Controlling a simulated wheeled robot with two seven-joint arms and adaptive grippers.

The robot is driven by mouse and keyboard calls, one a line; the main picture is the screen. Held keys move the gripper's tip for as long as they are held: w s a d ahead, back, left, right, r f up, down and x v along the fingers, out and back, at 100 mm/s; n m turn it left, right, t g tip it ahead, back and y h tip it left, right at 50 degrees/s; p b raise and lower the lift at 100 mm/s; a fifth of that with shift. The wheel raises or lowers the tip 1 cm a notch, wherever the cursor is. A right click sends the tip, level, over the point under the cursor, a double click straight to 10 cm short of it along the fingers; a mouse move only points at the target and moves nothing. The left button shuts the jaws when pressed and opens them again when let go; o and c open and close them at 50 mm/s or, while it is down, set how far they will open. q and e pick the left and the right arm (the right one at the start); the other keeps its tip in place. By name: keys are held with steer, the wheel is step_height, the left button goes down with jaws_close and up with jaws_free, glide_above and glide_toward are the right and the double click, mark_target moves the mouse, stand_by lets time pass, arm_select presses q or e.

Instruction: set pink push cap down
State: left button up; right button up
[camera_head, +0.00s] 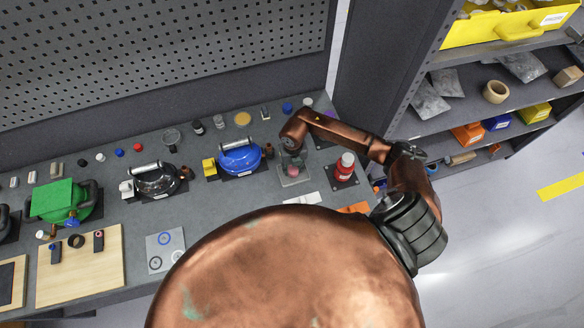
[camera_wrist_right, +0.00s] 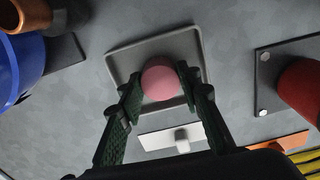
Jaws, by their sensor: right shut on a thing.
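The pink push cap (camera_wrist_right: 160,80) is between the fingertips of my right gripper (camera_wrist_right: 160,88), which is shut on it. In the wrist view the cap is over a shallow grey square tray (camera_wrist_right: 128,64); I cannot tell whether it touches the tray floor. In the head view the cap (camera_head: 293,171) shows small and pinkish at the same tray (camera_head: 300,180), below the end of my right arm. My right gripper (camera_head: 292,164) is small and partly hidden there. My left gripper is not in view.
A blue compressor (camera_head: 240,157) stands left of the tray and a red cylinder (camera_head: 345,167) on a dark plate stands right. A white card (camera_head: 304,199) lies in front. A black compressor (camera_head: 156,180), a green one (camera_head: 62,200) and a wooden board (camera_head: 80,272) are farther left.

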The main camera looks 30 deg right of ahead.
mark_target(293, 169)
steer(key=shift+f, duration=0.2)
steer(key=o, duration=1.3)
steer(key=shift+r, duration=0.3)
steer(key=shift+r+b, duration=1.4)
steer(key=shift+r, duration=4.45)
